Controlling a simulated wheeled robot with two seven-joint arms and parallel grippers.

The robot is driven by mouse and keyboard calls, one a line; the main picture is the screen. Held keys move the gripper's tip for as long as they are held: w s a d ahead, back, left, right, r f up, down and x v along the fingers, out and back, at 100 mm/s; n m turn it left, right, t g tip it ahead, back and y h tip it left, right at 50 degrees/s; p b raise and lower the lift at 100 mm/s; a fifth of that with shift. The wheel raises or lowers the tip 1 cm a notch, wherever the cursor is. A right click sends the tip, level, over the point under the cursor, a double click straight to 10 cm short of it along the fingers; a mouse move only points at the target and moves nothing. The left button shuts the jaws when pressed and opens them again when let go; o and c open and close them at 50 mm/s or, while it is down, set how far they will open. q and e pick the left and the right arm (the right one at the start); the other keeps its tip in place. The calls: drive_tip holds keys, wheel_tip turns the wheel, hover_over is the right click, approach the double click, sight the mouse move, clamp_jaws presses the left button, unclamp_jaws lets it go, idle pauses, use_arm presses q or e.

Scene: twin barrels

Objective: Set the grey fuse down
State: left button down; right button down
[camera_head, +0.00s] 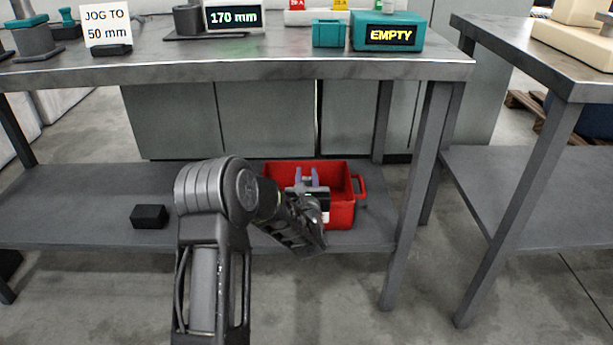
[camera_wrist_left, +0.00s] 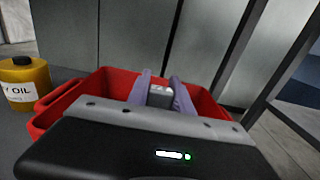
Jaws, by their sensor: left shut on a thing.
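My left gripper (camera_head: 307,176) is at the red bin (camera_head: 342,216) on the lower shelf, its fingers over or inside the bin. In the left wrist view, the two purple-grey fingers (camera_wrist_left: 162,88) are shut on a small grey block with a pale top, the grey fuse (camera_wrist_left: 160,97). The red bin also shows there (camera_wrist_left: 92,86) around the fingers. Its floor is mostly hidden by my gripper, and I cannot tell whether the fuse touches it. My right gripper is not in view.
A black block (camera_head: 149,216) lies on the lower shelf (camera_head: 75,205), left of my arm. A yellow oil container (camera_wrist_left: 25,85) stands left of the bin. The table top (camera_head: 270,68) overhangs the shelf. On it are a teal box reading EMPTY (camera_head: 388,33) and a 170 mm display (camera_head: 234,17).

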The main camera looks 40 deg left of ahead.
sight(307, 182)
use_arm(q)
drive_tip(key=shift+f, duration=0.55)
drive_tip(key=c, duration=1.1)
unclamp_jaws()
drive_tip(key=p+v, duration=0.1)
drive_tip(key=v, duration=0.2)
drive_tip(key=r+p+v, duration=0.1)
drive_tip(key=v, duration=0.3)
drive_tip(key=shift+d+r+p, duration=0.1)
drive_tip(key=shift+r+p, duration=0.15)
drive_tip(key=shift+p, duration=0.05)
drive_tip(key=b+v, duration=0.1)
drive_tip(key=v, duration=0.1)
drive_tip(key=b+v, duration=0.1)
drive_tip(key=v, duration=0.2)
drive_tip(key=shift+f, duration=0.2)
